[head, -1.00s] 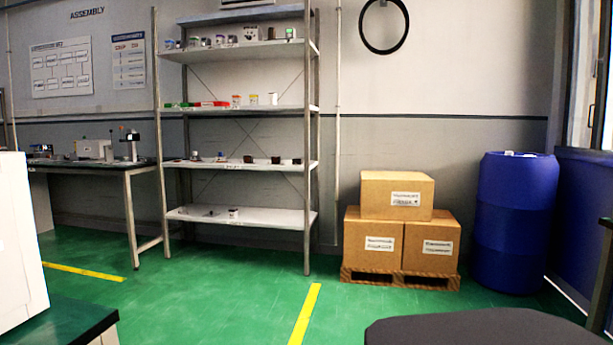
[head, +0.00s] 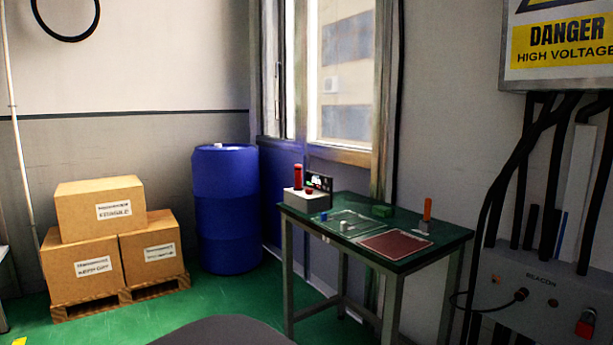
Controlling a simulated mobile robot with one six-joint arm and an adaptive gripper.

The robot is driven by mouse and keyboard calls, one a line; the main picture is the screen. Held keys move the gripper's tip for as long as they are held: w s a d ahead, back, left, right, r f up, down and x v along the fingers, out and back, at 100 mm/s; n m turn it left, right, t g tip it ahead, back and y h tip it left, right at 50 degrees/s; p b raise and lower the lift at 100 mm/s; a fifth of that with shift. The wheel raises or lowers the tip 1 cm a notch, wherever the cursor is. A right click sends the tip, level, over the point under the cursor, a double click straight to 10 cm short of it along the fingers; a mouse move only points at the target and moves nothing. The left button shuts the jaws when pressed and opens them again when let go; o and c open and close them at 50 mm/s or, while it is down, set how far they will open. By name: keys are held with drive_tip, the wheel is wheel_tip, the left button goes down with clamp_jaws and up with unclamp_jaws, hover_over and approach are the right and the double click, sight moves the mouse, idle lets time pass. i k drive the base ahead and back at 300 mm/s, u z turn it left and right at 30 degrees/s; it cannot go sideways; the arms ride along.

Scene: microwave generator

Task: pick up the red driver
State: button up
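A green-topped table (head: 345,207) stands right of centre, under the window. Near its right end an upright tool with an orange-red handle (head: 427,209) stands on a small pale base. At the left end an upright red cylinder (head: 298,176) stands on a whitish box (head: 306,199). Both are small in the picture, and I cannot tell for sure which one is the red driver. My gripper is not in view.
A red-brown mat (head: 396,244), a pale tray (head: 350,223) and small blocks lie on the table. A blue barrel (head: 226,210) and boxes on a pallet (head: 119,298) stand left. A panel with cables (head: 540,300) is at right. Green floor lies between.

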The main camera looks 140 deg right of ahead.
sight(298, 167)
drive_tip(key=u, duration=0.05)
drive_tip(key=k, duration=0.15)
drive_tip(key=z, duration=2.6)
drive_tip(key=i, duration=0.6)
drive_tip(key=z, duration=0.2)
